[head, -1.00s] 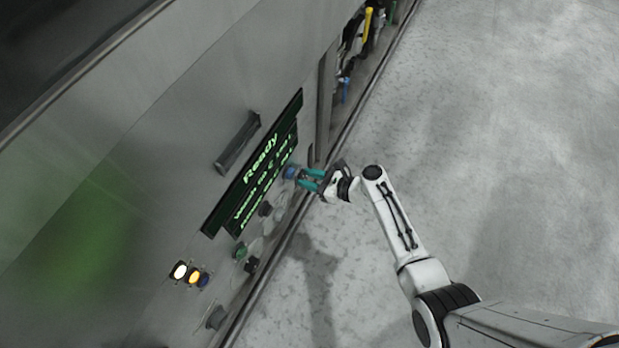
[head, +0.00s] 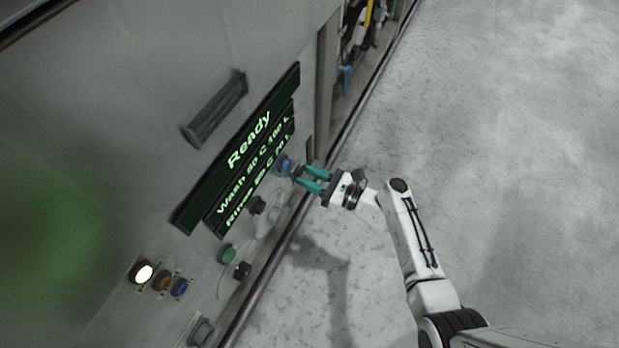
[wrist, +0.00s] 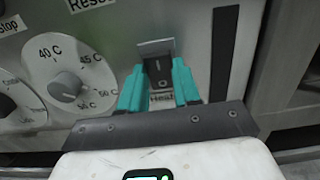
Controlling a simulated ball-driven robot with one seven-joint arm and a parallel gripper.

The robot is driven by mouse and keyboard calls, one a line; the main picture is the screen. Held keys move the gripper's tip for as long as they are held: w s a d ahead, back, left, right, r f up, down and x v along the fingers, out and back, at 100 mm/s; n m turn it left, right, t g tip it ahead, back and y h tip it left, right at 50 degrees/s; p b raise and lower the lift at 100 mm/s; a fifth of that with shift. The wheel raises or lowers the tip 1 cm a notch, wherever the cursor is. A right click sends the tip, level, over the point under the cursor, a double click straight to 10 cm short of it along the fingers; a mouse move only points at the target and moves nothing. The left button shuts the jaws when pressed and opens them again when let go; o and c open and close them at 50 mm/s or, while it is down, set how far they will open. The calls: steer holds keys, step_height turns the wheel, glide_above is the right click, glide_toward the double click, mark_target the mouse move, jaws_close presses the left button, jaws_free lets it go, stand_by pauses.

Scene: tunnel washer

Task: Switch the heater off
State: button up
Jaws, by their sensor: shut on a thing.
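The heater switch (wrist: 160,72) is a black rocker in a grey metal surround, with a partly hidden label beginning "Heat" below it. It sits on the washer's panel between the teal fingers of my gripper (wrist: 160,90). The fingers are shut on it, one on each side. In the head view my gripper (head: 306,178) is at the panel's right edge, just right of a blue button (head: 285,164). The switch itself is too small to make out there. I cannot tell which way the rocker is tipped.
A temperature dial (wrist: 65,87) is left of the switch. The display (head: 248,142) reads "Ready". A white lamp (head: 142,271) is lit; the amber lamp (head: 163,281) beside it looks dark. A bar handle (head: 215,108) juts out above the display. Floor (head: 500,150) to the right is clear.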

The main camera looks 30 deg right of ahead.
steer(key=o, duration=1.1)
steer(key=shift+c, duration=0.2)
steer(key=p+v, duration=0.3)
steer(key=v, duration=0.7)
steer(key=shift+s+d, duration=0.2)
steer(key=shift+s, duration=0.15)
steer(key=shift+f, duration=0.1)
